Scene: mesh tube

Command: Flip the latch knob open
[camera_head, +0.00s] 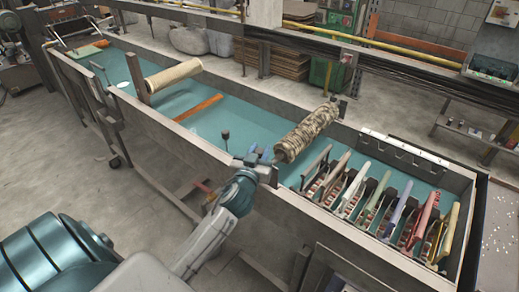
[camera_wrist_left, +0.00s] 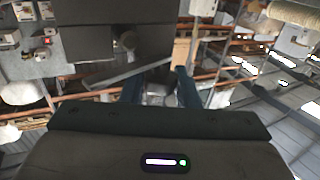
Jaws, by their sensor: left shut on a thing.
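My left gripper (camera_head: 259,156) reaches to the near wall of the long teal-floored trough, just left of the mesh tube's near end. Its two blue fingers also show in the wrist view (camera_wrist_left: 158,88), with a small grey piece (camera_wrist_left: 157,90) between them. The gripper is shut on this piece, which looks like the latch knob; the fingers and wrist hide most of it. A patterned mesh tube (camera_head: 308,130) lies raised across the trough. A small dark ball on a thin stem (camera_head: 226,135) stands left of the gripper. My right gripper is not in view.
Several coloured upright holders (camera_head: 382,203) fill the trough's right end. A beige roll (camera_head: 173,75) and an orange bar (camera_head: 199,107) lie across the trough at left. The trough's near wall (camera_head: 330,222) runs close below the gripper. The teal floor between is mostly clear.

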